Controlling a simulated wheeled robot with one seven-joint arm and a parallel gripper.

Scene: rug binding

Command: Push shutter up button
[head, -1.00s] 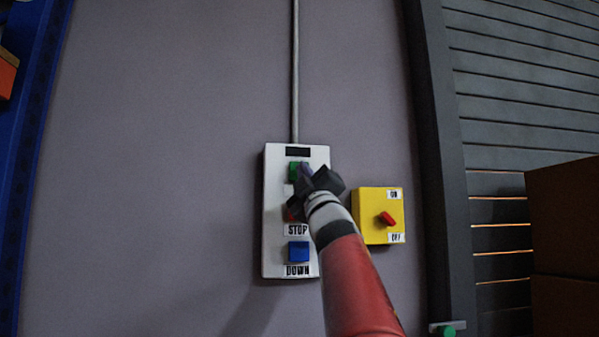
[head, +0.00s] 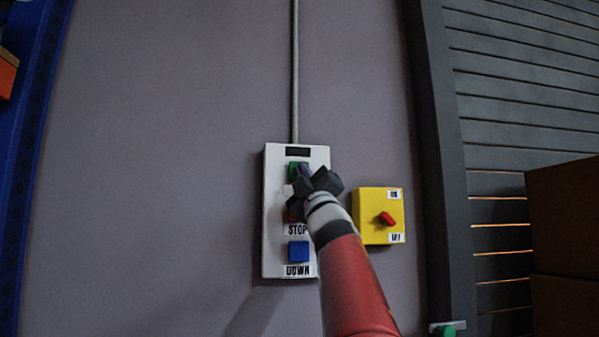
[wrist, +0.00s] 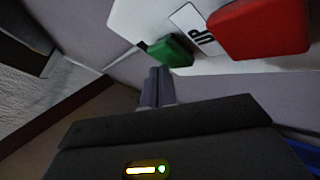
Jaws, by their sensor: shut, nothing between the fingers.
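The white shutter control box (head: 276,225) hangs on the wall, with a green button (head: 293,172) at its top, partly hidden by my gripper. Below are a red button (head: 292,213) over a STOP label, mostly hidden, and a blue button (head: 299,251) over a DOWN label. My gripper (head: 307,171) is shut and empty, its tips at the right side of the green button. In the wrist view the green button (wrist: 170,50) is beside an UP label (wrist: 199,31) and the red button (wrist: 258,27). My fingertips (wrist: 158,74) appear just short of the green button; contact cannot be told.
A yellow switch box (head: 367,215) with a red knob is right of the control box. A grey conduit (head: 295,75) runs up the wall. The slatted shutter (head: 520,55) and brown boxes (head: 565,245) stand at the right, and a blue frame (head: 35,150) at the left.

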